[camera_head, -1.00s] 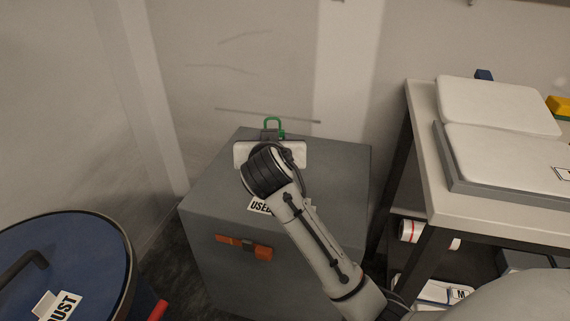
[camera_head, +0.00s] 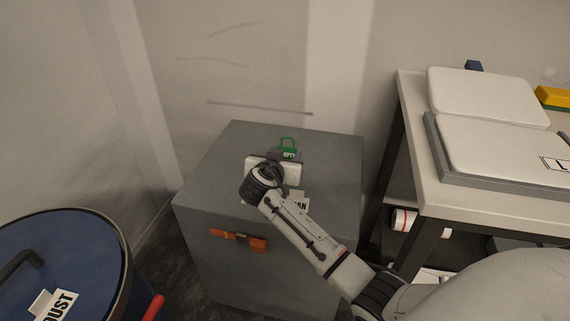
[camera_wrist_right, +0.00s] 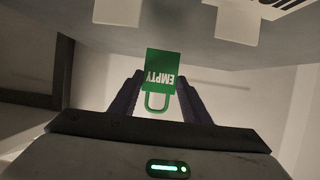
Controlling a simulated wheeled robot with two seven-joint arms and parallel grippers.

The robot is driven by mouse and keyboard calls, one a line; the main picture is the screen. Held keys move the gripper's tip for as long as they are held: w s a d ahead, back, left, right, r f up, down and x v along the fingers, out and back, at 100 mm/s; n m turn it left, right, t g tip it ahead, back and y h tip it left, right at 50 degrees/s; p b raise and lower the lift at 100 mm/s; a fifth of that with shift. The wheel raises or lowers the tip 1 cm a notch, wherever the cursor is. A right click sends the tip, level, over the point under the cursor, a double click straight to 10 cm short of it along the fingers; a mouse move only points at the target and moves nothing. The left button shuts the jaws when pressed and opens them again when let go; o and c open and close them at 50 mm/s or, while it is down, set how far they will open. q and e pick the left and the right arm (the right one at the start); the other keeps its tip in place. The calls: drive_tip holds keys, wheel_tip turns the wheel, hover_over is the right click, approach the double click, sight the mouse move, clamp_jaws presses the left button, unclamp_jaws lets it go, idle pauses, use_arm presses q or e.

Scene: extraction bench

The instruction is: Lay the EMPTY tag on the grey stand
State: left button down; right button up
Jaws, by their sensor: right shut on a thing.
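The green EMPTY tag (camera_head: 288,144), a padlock-shaped piece with a loop, is held in my right gripper (camera_head: 286,156). In the right wrist view the tag (camera_wrist_right: 161,72) sits between the two dark fingers of the gripper (camera_wrist_right: 160,88), its lettering upside down. In the head view the gripper and tag appear over the top of a large grey box (camera_head: 325,168); I cannot tell the height between them. This box is the only grey stand-like thing I can make out. My left gripper is out of view.
A white label (camera_head: 299,201) on the box is partly hidden by my right arm. An orange latch (camera_head: 238,239) is on its front. A blue DUST bin (camera_head: 85,250) stands at left, a table (camera_head: 432,195) with white-topped cases at right. The wall is close behind.

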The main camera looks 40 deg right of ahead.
drive_tip(key=shift+f, duration=0.95)
drive_tip(key=shift+f, duration=0.1)
drive_tip(key=o, duration=1)
drive_tip(key=shift+a+r, duration=0.1)
drive_tip(key=shift+r, duration=0.1)
drive_tip(key=p+v, duration=0.1)
drive_tip(key=v, duration=1)
drive_tip(key=shift+s+a+p, duration=0.3)
drive_tip(key=shift+s+p, duration=0.05)
drive_tip(key=shift+p, duration=0.05)
